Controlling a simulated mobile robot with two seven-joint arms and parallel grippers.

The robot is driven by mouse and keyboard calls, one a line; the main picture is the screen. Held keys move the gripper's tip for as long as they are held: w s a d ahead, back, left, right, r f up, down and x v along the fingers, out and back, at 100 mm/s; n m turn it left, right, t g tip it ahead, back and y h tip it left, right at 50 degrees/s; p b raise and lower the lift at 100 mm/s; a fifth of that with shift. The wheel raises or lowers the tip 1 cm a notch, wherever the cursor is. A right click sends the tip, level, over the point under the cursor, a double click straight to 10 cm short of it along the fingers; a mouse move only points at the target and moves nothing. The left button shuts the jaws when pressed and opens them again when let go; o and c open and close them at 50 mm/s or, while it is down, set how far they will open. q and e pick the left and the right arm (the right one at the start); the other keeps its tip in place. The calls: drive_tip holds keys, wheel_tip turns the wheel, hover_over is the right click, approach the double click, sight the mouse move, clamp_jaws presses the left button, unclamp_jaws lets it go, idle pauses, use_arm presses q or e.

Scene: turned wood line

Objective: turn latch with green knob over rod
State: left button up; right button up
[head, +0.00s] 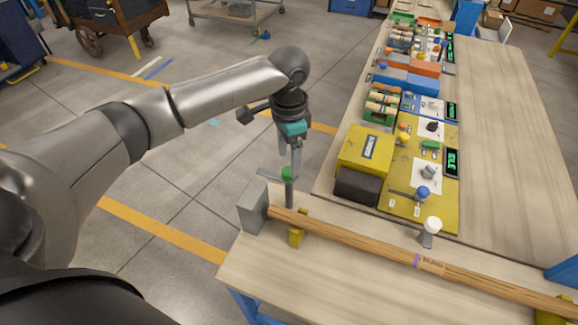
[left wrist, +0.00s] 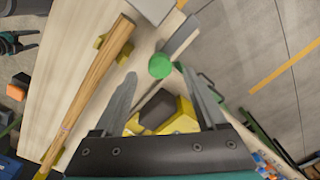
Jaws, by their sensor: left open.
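The green knob (head: 287,173) tops a grey post beside the rod's left end. Its flat grey latch bar (left wrist: 180,38) points away from the rod. The pale wooden rod (head: 350,240) lies along the bench in yellow supports, its left end by a grey block (head: 253,207). My left gripper (head: 296,165) points down just above the green knob. In the left wrist view its fingers are spread, with the green knob (left wrist: 160,66) between or just beyond their tips; contact cannot be told. A dark gripper-like shape, probably my right gripper (left wrist: 12,42), shows at the left edge.
A white-knobbed post (head: 430,228) stands behind the rod. A yellow box (head: 366,150) and a black block (head: 358,186) sit beyond the latch, beside a yellow board (head: 408,205) with small parts. Bare floor lies left of the bench.

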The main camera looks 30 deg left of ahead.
sight(289, 171)
use_arm(q)
drive_tip(key=shift+f, duration=1.75)
clamp_jaws()
